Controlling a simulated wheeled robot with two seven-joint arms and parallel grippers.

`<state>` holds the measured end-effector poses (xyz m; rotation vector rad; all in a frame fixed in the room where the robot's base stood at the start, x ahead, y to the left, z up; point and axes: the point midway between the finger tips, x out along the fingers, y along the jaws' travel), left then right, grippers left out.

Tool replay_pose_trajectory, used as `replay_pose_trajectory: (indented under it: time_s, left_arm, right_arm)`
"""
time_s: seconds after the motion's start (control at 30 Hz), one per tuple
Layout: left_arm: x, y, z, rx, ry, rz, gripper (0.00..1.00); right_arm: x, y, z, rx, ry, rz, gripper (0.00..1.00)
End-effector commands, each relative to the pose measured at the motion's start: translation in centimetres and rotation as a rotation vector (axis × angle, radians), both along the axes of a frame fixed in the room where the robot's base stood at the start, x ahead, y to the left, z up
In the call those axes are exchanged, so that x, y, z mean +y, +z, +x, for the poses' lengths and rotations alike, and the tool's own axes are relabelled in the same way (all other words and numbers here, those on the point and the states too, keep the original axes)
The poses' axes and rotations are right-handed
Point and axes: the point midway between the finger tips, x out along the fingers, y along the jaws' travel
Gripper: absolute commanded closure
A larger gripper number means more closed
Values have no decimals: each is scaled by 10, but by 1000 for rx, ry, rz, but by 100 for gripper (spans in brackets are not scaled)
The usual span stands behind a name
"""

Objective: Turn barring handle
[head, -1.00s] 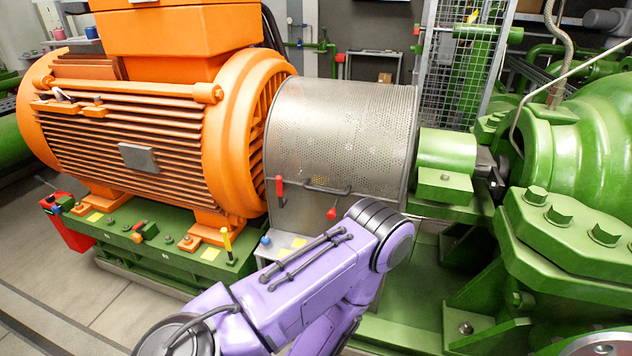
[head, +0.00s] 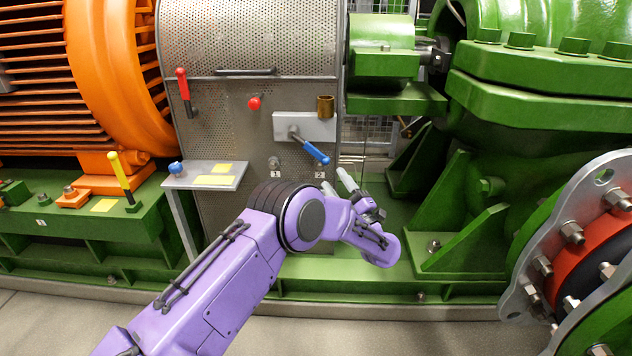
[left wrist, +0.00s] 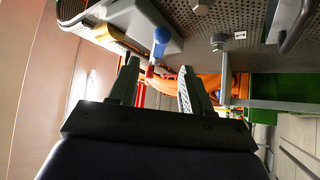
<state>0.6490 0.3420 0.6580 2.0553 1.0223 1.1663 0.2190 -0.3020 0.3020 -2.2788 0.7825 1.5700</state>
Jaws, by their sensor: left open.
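A lever with a blue grip (head: 311,147) is mounted on a grey plate (head: 318,126) on the perforated guard, its grip slanting down to the right. It also shows in the left wrist view (left wrist: 161,40), just beyond the fingertips. My left gripper (head: 338,186) is open, with its fingers pointing up, just below and right of the blue grip in the head view. In the left wrist view the two fingers (left wrist: 158,75) are spread apart with nothing between them touching. My right gripper is not in view.
A brass cup (head: 325,107) sits on the plate by the lever. A red-grip lever (head: 183,87), a red knob (head: 254,103) and a yellow-grip lever (head: 120,171) are to the left. A small shelf (head: 205,176) juts out. Green pump casing (head: 540,85) stands right.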

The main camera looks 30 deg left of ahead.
Motion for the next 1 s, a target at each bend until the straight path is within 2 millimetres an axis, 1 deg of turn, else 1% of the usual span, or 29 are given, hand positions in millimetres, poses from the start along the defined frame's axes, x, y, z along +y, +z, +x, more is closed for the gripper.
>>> replay_pose_trajectory:
  time_s: [0.03,0.13,0.4,0.5,0.63,0.87,0.9,0.97,1.0]
  left_arm:
    - [4,1,1,-13,10,-4,51]
    - [16,10,4,-18,15,-7,51]
    - [66,36,23,-14,13,-6,51]
    - [79,43,29,-14,11,-5,51]
    - [87,49,33,-13,8,-4,51]
    - [88,50,33,-11,7,-3,51]
    - [88,50,33,-11,7,-3,54]
    - [88,50,33,-11,7,-3,74]
    - [88,50,33,-11,7,-3,87]
  right_arm:
    - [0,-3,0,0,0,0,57]
    - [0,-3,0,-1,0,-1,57]
    - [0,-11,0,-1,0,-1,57]
    - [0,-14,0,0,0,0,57]
    - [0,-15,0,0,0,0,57]
    - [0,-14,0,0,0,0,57]
    - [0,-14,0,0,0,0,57]
    - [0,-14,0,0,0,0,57]
    - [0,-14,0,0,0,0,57]
